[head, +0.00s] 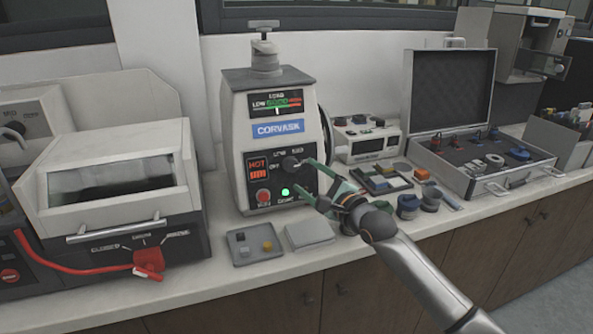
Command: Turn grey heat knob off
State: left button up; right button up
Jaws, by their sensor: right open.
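The mounting press (240,140) stands at the middle of the bench, with a dark control panel on its front. The dark grey heat knob (291,163) is on this panel, with small markings around its top and left side. Its exact pointer direction is too small to tell. My right gripper (307,178) reaches in from the lower right. It is open and empty, with its green fingers spread at the panel's right edge, close beside and below the knob. I cannot tell whether a fingertip touches the knob. My left gripper is not in view.
A lit red HOT display (257,168), a red button (263,196) and a lit green button (285,192) surround the knob. A grey tray (240,258) and a pale flat block (309,234) lie in front. An open case (450,175) stands right; a lidded machine (110,200) stands left.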

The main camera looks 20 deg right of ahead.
aim_at(294, 167)
jog(key=shift+x, duration=2.65)
grip_shut()
